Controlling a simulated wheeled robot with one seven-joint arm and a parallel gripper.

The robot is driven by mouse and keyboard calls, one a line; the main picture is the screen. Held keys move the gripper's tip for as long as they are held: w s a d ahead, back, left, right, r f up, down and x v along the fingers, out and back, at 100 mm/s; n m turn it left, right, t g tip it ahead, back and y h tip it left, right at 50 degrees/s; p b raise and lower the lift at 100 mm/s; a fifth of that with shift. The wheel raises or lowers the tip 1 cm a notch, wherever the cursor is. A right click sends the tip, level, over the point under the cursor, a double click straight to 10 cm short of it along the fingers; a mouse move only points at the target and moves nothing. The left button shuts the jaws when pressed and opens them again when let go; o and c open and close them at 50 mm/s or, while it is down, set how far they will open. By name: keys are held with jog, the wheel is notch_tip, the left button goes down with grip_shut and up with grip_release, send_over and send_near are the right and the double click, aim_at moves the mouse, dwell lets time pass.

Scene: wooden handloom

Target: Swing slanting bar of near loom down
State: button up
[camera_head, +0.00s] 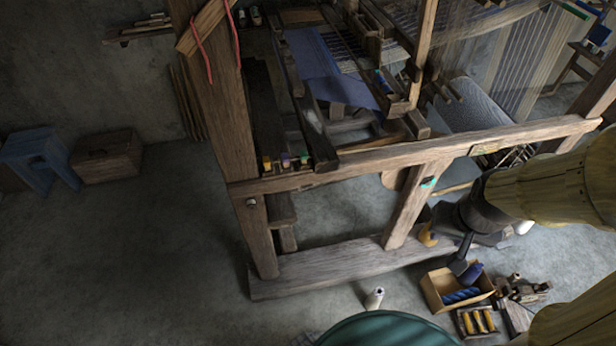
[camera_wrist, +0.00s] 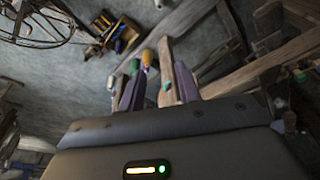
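The near loom (camera_head: 330,172) is a wooden frame with a long horizontal beam. Its slanting bar (camera_head: 408,212) runs from under this beam down towards the foot board, leaning right at the top, with a teal mark near its upper end. In the wrist view the slanting bar (camera_wrist: 166,72) shows beyond and between the two purple fingers of my gripper (camera_wrist: 159,82). The fingers are apart. I cannot tell whether the bar lies within their reach. In the head view my dark wrist is just right of the bar; the fingertips are hard to make out.
On the floor, a cardboard box (camera_head: 440,295) with blue spools, a tray of yellow spools (camera_head: 476,322) and a white spool (camera_head: 374,298) stand near the foot board (camera_head: 320,270). A wooden chest (camera_head: 106,156) and blue stool (camera_head: 42,160) are far left. The left floor is clear.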

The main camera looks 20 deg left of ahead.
jog(key=w+a+f+n+t+y+b, duration=0.1)
jog(key=w+a+f+n+t+b, duration=0.25)
jog(key=w+f+n+b, duration=0.45)
jog(key=w+a+f+n+t+y+b, duration=0.25)
jog(key=w+a+f+n+b, duration=0.3)
jog(key=w+f+b, duration=0.45)
jog(key=w+a+f+n+y+b, duration=0.1)
jog(key=a+f+n+y+b, duration=0.8)
jog(key=a+n+b, duration=0.6)
notch_tip(320, 180, down, 3)
jog(key=shift+a+r+t+b, duration=0.1)
jog(key=shift+a+t+b, duration=0.3)
jog(key=shift+a+b, duration=0.2)
jog(key=shift+a+n, duration=0.1)
jog(key=shift+n, duration=0.15)
